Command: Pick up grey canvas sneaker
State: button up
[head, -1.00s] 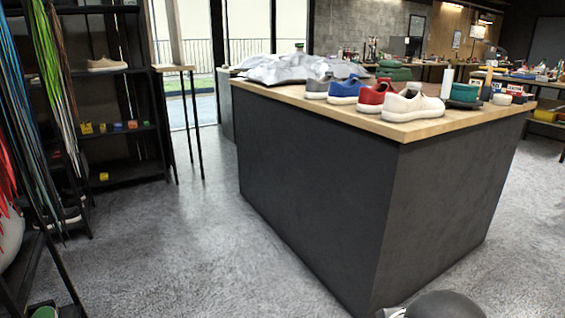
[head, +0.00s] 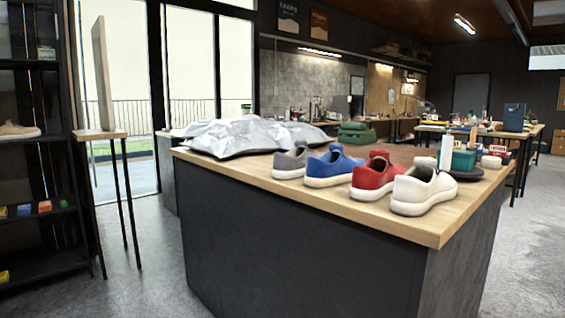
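The grey canvas sneaker (head: 291,163) stands on the wooden top of the dark counter (head: 400,217). It is the leftmost of a row of sneakers, with a white sole. The blue sneaker (head: 331,168) stands just to its right and overlaps part of its outline. The red sneaker (head: 376,178) and the white sneaker (head: 422,190) follow further right, toward the counter's near corner. My gripper does not show in the head view.
A crumpled silvery sheet (head: 245,136) lies left of the grey sneaker. A green box (head: 463,160) and small items sit at the right end. A narrow wooden stand (head: 101,134) and a dark shelf (head: 38,141) are at the left. Grey floor lies between them and the counter.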

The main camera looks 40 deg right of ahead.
aim_at(291, 165)
jog(key=i+j+z, duration=0.1)
jog(key=i+z, duration=0.25)
jog(key=i+j+z, duration=0.2)
jog(key=z, duration=0.15)
jog(key=i+j+z, duration=0.35)
jog(key=i+l, duration=0.05)
